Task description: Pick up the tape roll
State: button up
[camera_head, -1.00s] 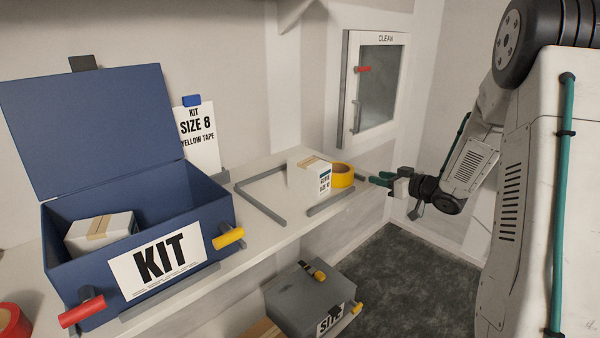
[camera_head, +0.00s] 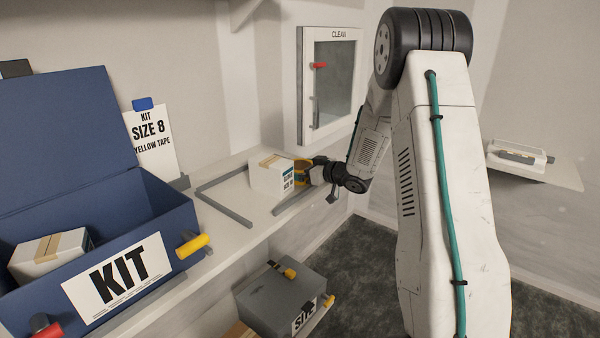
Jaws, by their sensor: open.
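The yellow tape roll (camera_head: 300,171) sits on the white bench, right beside a small white carton. It is partly hidden by my gripper (camera_head: 312,169), which reaches in from the right at bench height. My gripper is open, with its dark fingers at the roll. I cannot tell whether the fingers touch it or lie around it.
The white carton (camera_head: 266,179) stands close to the left of the roll, by a grey corner rail (camera_head: 226,211). An open blue KIT box (camera_head: 190,221) holding another carton fills the left. A grey case (camera_head: 270,295) is below the bench. A wall cabinet (camera_head: 302,90) hangs behind.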

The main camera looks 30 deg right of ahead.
jog(key=shift+w+a, duration=0.15)
jog(key=shift+w, duration=0.15)
jog(key=c, duration=0.7)
jog(key=shift+r, duration=0.1)
